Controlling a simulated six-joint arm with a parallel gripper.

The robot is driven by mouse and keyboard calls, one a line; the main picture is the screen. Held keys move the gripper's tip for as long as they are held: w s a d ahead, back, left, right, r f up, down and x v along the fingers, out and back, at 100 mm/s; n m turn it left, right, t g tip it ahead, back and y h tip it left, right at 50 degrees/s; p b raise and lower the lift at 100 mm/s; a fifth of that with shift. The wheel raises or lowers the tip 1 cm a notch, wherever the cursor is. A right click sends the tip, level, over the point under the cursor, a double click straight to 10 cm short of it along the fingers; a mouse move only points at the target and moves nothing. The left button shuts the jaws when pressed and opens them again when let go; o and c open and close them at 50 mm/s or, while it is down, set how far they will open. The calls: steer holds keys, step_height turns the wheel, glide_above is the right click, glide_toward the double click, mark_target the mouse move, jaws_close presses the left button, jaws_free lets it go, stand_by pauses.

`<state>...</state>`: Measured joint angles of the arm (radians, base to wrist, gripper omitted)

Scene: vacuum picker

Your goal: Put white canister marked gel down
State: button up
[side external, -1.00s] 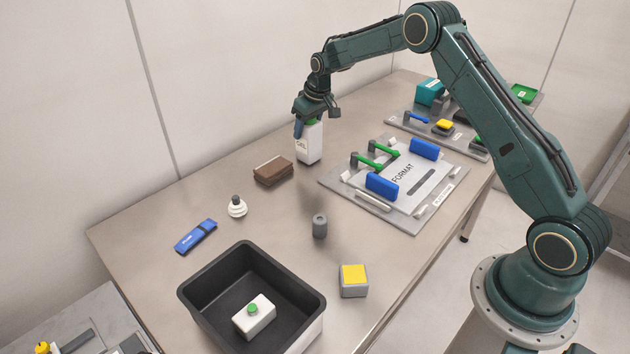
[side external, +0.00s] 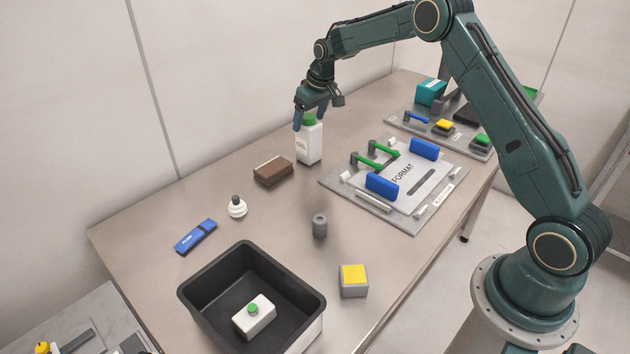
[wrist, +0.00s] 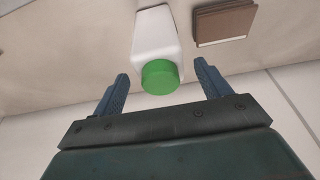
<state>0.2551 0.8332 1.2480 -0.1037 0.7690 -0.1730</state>
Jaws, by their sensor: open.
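The white canister marked GEL (side external: 309,144) with a green cap stands upright on the table behind the brown block. My gripper (side external: 311,118) is open just above it, its blue fingers near the height of the cap. In the wrist view the canister (wrist: 157,38) lies beyond the open fingers of my gripper (wrist: 162,85), with its green cap between them and a gap on each side. The fingers do not touch it there.
A grey plate marked FORMAT (side external: 404,175) with blue and green parts is to the right. A black bin (side external: 200,292) holds another white canister with a green cap (side external: 254,317). A grey cylinder (side external: 320,226) stands nearer.

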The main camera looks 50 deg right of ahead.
steer(key=v, duration=0.8)
steer(key=shift+r, duration=0.3)
steer(key=shift+s, duration=0.15)
steer(key=s+a+r+t, duration=0.1)
steer(key=s+a+r, duration=0.5)
steer(key=s, duration=0.4)
steer(key=s+a+r, duration=0.4)
steer(key=s+r, duration=0.4)
steer(key=s, duration=0.1)
steer(key=s+a+f, duration=0.2)
steer(key=s, duration=0.9)
steer(key=s+a+f+t, duration=0.1)
steer(key=s+a+f, duration=0.1)
steer(key=s, duration=0.9)
steer(key=shift+s+f, duration=0.25)
steer(key=shift+s, duration=0.05)
